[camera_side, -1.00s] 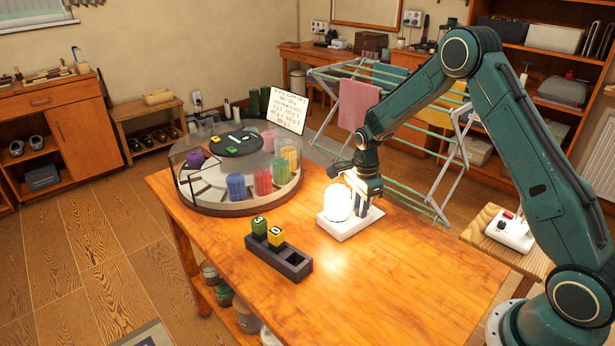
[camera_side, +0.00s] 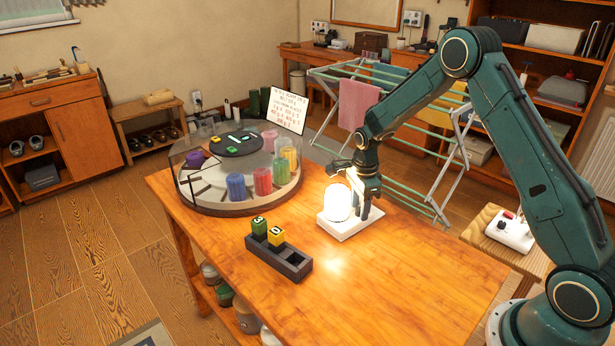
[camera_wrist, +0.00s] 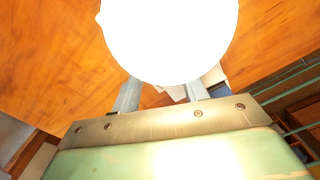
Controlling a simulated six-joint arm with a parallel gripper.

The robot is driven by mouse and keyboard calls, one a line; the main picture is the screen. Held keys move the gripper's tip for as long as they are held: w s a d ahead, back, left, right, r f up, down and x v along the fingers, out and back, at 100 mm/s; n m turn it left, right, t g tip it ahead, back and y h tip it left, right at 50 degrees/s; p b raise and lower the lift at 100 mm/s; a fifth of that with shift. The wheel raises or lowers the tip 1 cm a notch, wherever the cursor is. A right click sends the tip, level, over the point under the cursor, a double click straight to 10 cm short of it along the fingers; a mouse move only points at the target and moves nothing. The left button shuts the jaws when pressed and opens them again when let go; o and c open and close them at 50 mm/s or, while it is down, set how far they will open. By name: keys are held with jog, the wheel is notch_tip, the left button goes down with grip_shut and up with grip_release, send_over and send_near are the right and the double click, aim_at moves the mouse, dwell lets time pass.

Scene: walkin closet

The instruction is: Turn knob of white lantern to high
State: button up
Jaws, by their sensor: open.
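The white lantern has a brightly glowing dome (camera_side: 339,204) on a square white base (camera_side: 345,229), near the middle of the wooden table. In the wrist view the dome is a blown-out white disc (camera_wrist: 170,35) at the top. My gripper (camera_side: 364,210) points down just behind and to the right of the dome, low over the base. It is open, and its two fingers show below the dome in the wrist view (camera_wrist: 160,92). The knob cannot be made out; dome, glare and fingers cover that area. Contact with it cannot be told.
A round carousel (camera_side: 236,208) with colored cylinders stands at the table's back left, with a sign (camera_side: 286,108) behind it. A drying rack (camera_side: 428,175) stands behind. The front right tabletop is clear.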

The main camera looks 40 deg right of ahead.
jog(key=shift+r, duration=0.15)
notch_tip(320, 180, up, 14)
jog(key=shift+s+f, duration=0.15)
jog(key=shift+f, duration=0.05)
dwell(0.4)
jog(key=shift+a, duration=0.1)
